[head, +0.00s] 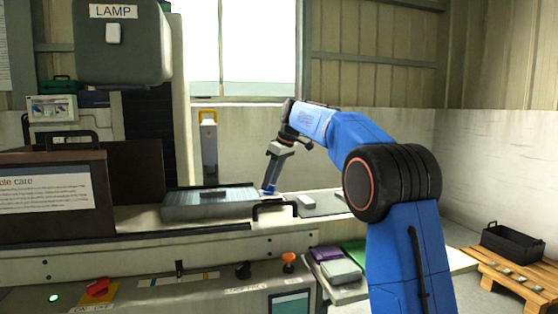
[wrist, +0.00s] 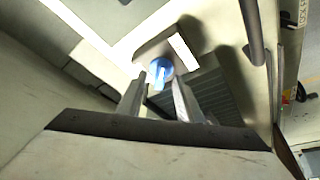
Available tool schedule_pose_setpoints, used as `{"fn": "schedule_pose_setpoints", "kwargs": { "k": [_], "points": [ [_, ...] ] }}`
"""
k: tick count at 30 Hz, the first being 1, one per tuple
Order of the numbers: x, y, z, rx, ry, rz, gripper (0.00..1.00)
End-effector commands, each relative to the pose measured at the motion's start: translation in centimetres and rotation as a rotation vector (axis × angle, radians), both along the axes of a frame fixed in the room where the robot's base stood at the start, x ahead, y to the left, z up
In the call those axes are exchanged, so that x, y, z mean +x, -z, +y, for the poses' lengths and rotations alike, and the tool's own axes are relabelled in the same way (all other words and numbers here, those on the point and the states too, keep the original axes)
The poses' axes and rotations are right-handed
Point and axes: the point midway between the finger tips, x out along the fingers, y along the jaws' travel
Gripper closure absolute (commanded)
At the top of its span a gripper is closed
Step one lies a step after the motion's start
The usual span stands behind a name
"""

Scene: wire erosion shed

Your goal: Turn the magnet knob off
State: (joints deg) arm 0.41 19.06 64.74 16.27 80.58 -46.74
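The magnet knob (wrist: 160,72) is blue with a raised bar, on a pale block with a white label (wrist: 183,51). In the head view a bit of the blue knob (head: 268,191) shows at the right end of the grey ribbed magnetic chuck (head: 208,204), just under my gripper. My gripper (head: 271,182) points down at it from above. In the wrist view my gripper (wrist: 158,85) has its two fingers apart, one on each side of the knob. A gap seems to show between fingers and knob; I cannot tell whether they touch.
A black handle (head: 273,206) stands at the bench front beside the chuck. A small pale block (head: 306,202) lies to its right. The front panel has a red switch (head: 97,287), a black knob (head: 243,270) and an orange knob (head: 288,258). A brown case (head: 60,240) stands left.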

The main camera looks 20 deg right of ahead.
Motion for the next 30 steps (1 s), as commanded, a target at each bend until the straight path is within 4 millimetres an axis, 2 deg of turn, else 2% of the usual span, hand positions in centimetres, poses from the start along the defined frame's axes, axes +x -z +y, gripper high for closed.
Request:
{"fn": "schedule_pose_setpoints", "kwargs": {
  "k": [21,24,30],
  "points": [
    [-3.6,-12.5,-3.8,0.0,0.0,-0.001,0.67],
    [-3.9,-13.7,-4.2,0.0,0.001,-0.001,0.67],
    [-4.3,-14.9,-4.5,0.0,0.001,0.001,0.67]
  ]
}}
